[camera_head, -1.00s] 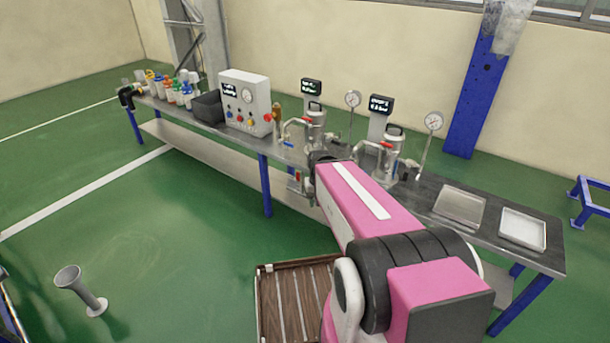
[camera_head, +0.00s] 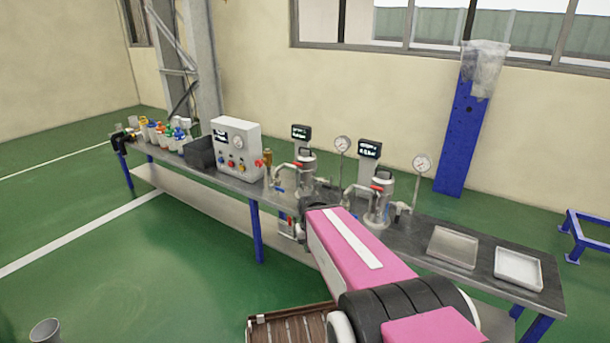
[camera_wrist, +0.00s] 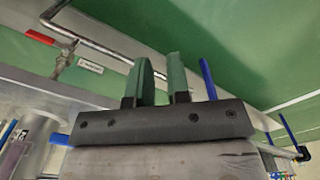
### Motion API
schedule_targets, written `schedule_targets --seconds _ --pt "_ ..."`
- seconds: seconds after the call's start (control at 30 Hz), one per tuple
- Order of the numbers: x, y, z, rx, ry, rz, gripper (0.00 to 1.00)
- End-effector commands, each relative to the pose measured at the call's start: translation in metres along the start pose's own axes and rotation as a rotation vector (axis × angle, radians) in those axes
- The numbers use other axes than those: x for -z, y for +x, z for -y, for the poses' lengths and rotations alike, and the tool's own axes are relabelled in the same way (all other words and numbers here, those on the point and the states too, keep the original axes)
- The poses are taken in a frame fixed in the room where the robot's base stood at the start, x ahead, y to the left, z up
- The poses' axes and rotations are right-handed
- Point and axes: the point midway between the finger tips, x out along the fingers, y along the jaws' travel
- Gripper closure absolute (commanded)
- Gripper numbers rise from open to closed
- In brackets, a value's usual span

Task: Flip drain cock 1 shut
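In the wrist view my gripper (camera_wrist: 160,85) shows two green fingers standing apart with an empty gap between them. A small cock with a red lever (camera_wrist: 40,37) sits on a metal pipe at upper left, apart from the fingers. A white label (camera_wrist: 90,65) is beside it, too small to read, so I cannot tell whether it is drain cock 1. In the head view, two metal vessels stand on the bench, the left one (camera_head: 307,161) and the right one (camera_head: 381,205). My pink arm reaches toward the bench front below the left vessel, and my fingers are hidden there.
The steel bench (camera_head: 215,182) on blue legs runs across the view. A grey control box (camera_head: 236,147) and several coloured bottles stand on its left. Two trays, one grey (camera_head: 452,247) and one white (camera_head: 519,268), lie at right. A wooden slatted platform (camera_head: 290,328) is at lower centre. Green floor is open at left.

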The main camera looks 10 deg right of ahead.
Motion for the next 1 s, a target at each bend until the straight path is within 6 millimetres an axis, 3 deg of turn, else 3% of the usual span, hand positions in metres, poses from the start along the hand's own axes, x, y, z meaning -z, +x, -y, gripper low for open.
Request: schedule_targets --seconds 0.17,0.57,0.77,1.0 --pt "0.023 0.014 0.001 -0.07 -0.021 0.041 1.0" --pt "0.138 0.07 0.018 -0.559 -0.088 0.209 1.0" --pt "0.201 0.087 0.045 -0.843 -0.091 0.228 1.0" --pt "0.274 0.101 0.102 -1.188 -0.069 0.174 1.0"
